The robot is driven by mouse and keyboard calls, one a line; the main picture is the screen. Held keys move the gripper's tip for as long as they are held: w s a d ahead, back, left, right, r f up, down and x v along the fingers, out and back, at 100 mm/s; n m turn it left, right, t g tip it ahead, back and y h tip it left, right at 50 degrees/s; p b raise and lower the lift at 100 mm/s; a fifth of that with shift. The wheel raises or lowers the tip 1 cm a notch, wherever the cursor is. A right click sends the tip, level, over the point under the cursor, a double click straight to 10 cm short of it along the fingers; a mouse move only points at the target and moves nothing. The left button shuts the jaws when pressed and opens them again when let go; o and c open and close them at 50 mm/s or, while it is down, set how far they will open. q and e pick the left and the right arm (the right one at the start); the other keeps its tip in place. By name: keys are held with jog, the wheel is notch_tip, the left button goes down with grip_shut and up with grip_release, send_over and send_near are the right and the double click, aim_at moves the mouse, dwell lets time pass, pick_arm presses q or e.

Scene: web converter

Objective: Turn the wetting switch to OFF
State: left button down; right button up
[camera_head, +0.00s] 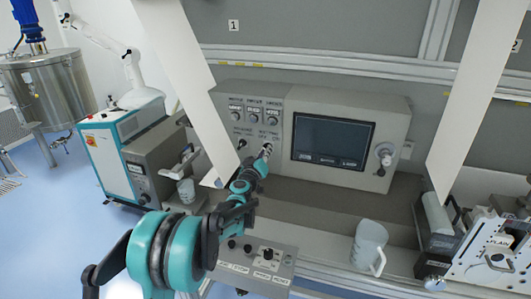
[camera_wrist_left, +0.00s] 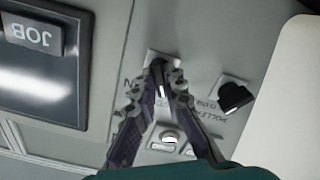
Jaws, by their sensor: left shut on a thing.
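The grey control panel (camera_head: 230,95) stands behind the bench, with a row of switches and lower switches under small labels. My left gripper (camera_head: 267,151) reaches the lower right switch of this panel. In the left wrist view my left gripper (camera_wrist_left: 160,72) is shut, its fingertips on the wetting switch, which they mostly hide. The view is upside down, and the label by this switch is partly covered, so its setting cannot be read. A black knob (camera_wrist_left: 235,96) sits apart beside the fingers; it also shows on the panel in the head view (camera_head: 241,144). My right gripper is not in view.
A dark screen (camera_head: 333,137) is beside the switches. A lower button panel (camera_head: 262,258) lies beneath my left arm. Pale slanted panels (camera_head: 183,75) flank the work area. A labelled machine (camera_head: 492,250) stands at right.

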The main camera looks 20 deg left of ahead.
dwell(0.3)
pick_arm(q)
jog(key=c, duration=1.6)
grip_release()
jog(key=shift+s, duration=0.1)
jog(key=s, duration=1.2)
jog(key=shift+a, duration=0.25)
jog(key=shift+w, duration=0.1)
